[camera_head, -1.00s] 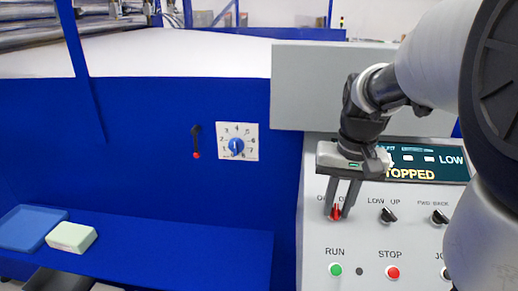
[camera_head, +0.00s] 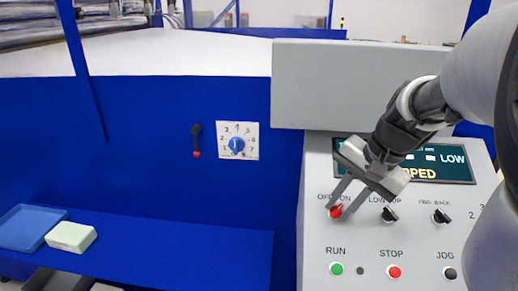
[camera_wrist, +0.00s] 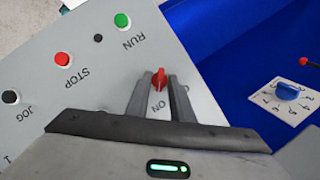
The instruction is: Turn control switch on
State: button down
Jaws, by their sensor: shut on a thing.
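The control switch (camera_head: 336,211) is a red knob at the upper left of the grey control panel, under the OFF/ON label. My gripper (camera_head: 343,209) reaches it from the upper right, with its fingers tilted in the head view. In the wrist view the red switch (camera_wrist: 159,79) sits between the fingertips of my gripper (camera_wrist: 160,84), beside the word ON. The fingers are shut on the knob. The fingers hide part of the switch, so its exact angle is hard to tell in the head view.
The panel holds a green RUN button (camera_head: 336,269), a red STOP button (camera_head: 394,272), a JOG button (camera_head: 450,273), and black LOW/UP (camera_head: 389,214) and FWD/BACK (camera_head: 441,216) knobs. A display (camera_head: 430,166) is partly hidden by my arm. A blue dial (camera_head: 237,145) is left of the panel.

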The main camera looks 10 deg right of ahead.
jog(key=shift+r, duration=0.1)
dwell(0.3)
jog(key=c, duration=1.9)
grip_release()
jog(key=shift+r, duration=0.1)
